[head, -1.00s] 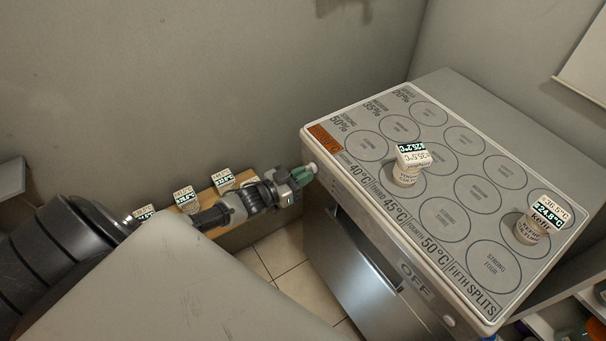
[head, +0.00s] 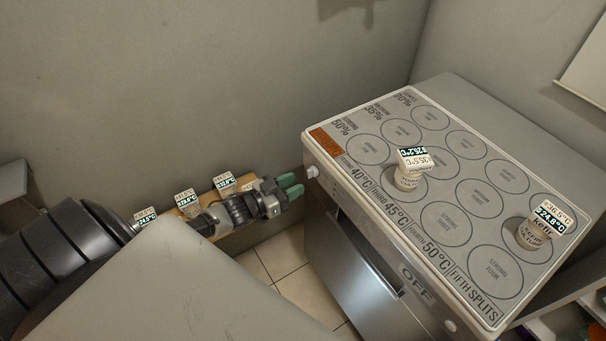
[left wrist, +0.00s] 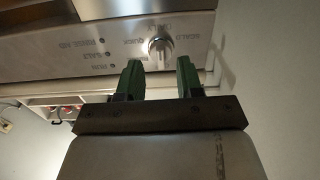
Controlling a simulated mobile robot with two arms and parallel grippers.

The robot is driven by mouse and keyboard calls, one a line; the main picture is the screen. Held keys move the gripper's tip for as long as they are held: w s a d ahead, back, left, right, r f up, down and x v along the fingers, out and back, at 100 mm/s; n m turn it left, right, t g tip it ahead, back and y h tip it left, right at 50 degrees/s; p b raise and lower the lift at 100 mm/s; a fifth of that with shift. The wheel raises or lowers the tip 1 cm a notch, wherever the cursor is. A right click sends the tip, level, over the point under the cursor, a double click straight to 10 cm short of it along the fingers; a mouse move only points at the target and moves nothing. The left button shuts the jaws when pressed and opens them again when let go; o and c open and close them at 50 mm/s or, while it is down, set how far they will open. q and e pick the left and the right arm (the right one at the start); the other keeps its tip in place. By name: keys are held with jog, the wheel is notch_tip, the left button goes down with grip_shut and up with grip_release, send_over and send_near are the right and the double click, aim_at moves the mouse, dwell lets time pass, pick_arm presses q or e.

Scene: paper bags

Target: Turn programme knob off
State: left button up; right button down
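The programme knob (left wrist: 160,48) is a round silver dial on the machine's front panel in the left wrist view, with small printed labels around it. In the head view a small pale knob (head: 312,172) sticks out at the machine's near left corner. My left gripper (head: 291,186) has green fingers, is open and empty, and is a short way left of that knob. In the left wrist view my left gripper (left wrist: 160,78) shows its two fingers apart, just below the knob and not around it. My right gripper is not in view.
The machine's top (head: 443,217) carries printed circles and two labelled jars, one near the middle (head: 408,178) and one at the right (head: 533,235). Several jars stand on a wooden shelf (head: 240,222) behind my left arm. A wall is close behind the arm.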

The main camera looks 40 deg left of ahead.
pick_arm(q)
jog(key=v, duration=0.6)
jog(key=shift+s, duration=0.3)
jog(key=shift+a, duration=0.1)
jog(key=s+f+n+g+y, duration=0.1)
jog(key=s+f+g+y, duration=0.35)
jog(key=f, duration=0.75)
jog(key=s+f+n+g+y, duration=0.2)
jog(key=s+f, duration=0.5)
jog(key=f, duration=0.4)
jog(key=s+d+f+g, duration=0.4)
jog(key=s+d+f, duration=0.2)
jog(key=s, duration=0.5)
jog(key=s+d+f+m+g, duration=0.1)
jog(key=s+d+f+g, duration=0.4)
jog(key=s, duration=0.7)
jog(key=shift+d+f+p, duration=0.35)
jog(key=shift+d+f, duration=0.55)
jog(key=shift+d, duration=0.2)
